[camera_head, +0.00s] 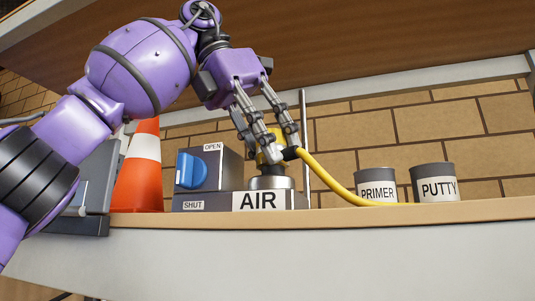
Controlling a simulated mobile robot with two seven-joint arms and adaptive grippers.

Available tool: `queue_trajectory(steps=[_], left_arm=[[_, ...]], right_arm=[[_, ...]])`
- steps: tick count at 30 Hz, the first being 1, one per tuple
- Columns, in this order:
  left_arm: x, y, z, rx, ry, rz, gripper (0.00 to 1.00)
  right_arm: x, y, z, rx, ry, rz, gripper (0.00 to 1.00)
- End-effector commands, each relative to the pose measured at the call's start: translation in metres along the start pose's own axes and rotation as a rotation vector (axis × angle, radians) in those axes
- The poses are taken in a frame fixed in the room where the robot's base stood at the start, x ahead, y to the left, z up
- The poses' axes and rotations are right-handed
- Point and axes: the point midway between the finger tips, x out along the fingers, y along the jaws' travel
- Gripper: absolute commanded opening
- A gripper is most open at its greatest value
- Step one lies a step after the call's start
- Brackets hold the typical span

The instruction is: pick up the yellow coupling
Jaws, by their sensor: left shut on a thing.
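The yellow coupling (270,152) sits over a metal fitting (271,182) on the grey base labelled AIR (258,201). A yellow hose (327,177) runs from the coupling's dark side piece down to the right along the shelf. My left gripper (264,148) reaches down from above and is shut on the coupling, with its fingers hiding much of it. Whether the coupling touches the fitting is hard to tell. My right gripper is not in view.
A grey box with a blue knob (191,170), marked OPEN and SHUT, stands left of the coupling. An orange and white cone (139,186) is farther left. PRIMER (376,187) and PUTTY (434,183) cans stand right. A thin upright rod (305,145) is close to the gripper.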

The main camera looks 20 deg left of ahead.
Motion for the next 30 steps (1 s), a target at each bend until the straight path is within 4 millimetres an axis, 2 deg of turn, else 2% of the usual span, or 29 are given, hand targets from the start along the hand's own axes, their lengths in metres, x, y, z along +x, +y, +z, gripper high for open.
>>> queue_trajectory(steps=[1, 11, 20, 30], left_arm=[[-0.007, -0.004, 0.003, 0.003, -0.010, 0.000, 0.05], [-0.023, -0.006, 0.012, 0.002, -0.010, 0.002, 0.05], [-0.040, -0.036, -0.027, 0.006, -0.010, 0.002, 0.05], [-0.069, -0.089, -0.090, 0.005, -0.011, 0.004, 0.05]], right_arm=[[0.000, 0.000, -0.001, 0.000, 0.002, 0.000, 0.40], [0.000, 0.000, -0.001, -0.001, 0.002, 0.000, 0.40], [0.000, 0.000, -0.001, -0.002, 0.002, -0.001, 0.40], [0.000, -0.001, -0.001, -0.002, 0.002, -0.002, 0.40]])
